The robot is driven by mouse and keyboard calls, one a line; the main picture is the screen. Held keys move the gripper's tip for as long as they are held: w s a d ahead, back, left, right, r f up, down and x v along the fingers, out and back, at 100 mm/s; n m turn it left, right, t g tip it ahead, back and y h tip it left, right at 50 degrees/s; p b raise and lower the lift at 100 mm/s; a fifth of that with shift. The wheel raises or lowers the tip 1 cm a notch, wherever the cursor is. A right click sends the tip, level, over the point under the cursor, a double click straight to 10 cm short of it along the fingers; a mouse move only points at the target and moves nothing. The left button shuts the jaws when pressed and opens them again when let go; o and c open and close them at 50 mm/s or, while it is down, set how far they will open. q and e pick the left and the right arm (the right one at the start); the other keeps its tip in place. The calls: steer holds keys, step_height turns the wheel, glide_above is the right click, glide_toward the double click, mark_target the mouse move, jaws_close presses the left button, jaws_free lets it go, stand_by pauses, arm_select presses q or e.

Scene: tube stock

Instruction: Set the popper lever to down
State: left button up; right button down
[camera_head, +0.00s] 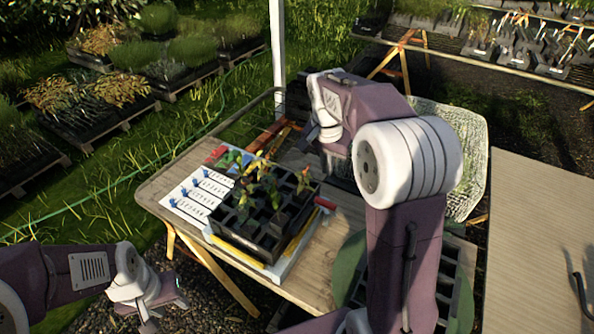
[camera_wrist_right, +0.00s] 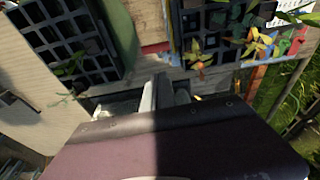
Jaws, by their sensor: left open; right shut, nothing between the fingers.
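A black cell tray with leafy seedlings (camera_head: 246,236) sits on a white and yellow base (camera_head: 273,268) on the wooden table. A small red grip (camera_head: 325,203) sticks out at the base's right side; it may be the popper lever, but its position is hard to read. A red piece (camera_wrist_right: 155,48) also shows between two trays in the right wrist view. My right gripper (camera_head: 312,137) is shut and empty beyond the seedling tray, partly hidden by its own wrist; its fingers (camera_wrist_right: 162,97) show in the right wrist view. My left gripper (camera_head: 150,318) is open and empty, low at the left, off the table.
A printed sheet (camera_head: 197,195) lies left of the seedling tray. Another dark cell tray (camera_head: 445,270) is behind my right arm. A plain board (camera_head: 535,230) stands at the right. Plant beds and a bench (camera_head: 475,52) lie beyond the table.

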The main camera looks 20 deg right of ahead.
steer(key=f, duration=0.3)
steer(key=d+f+p, duration=0.1)
steer(key=f, duration=0.3)
steer(key=f+p, duration=0.1)
steer(key=f, duration=0.3)
steer(key=shift+w+d, duration=0.4)
steer(key=shift+s+a+f, duration=0.15)
steer(key=shift+a+f, duration=0.1)
steer(key=shift+f, duration=0.05)
arm_select(q)
step_height(320, 180, up, 3)
steer(key=shift+s+r, duration=0.15)
arm_select(e)
steer(key=shift+s, duration=0.1)
steer(key=shift+f, duration=0.1)
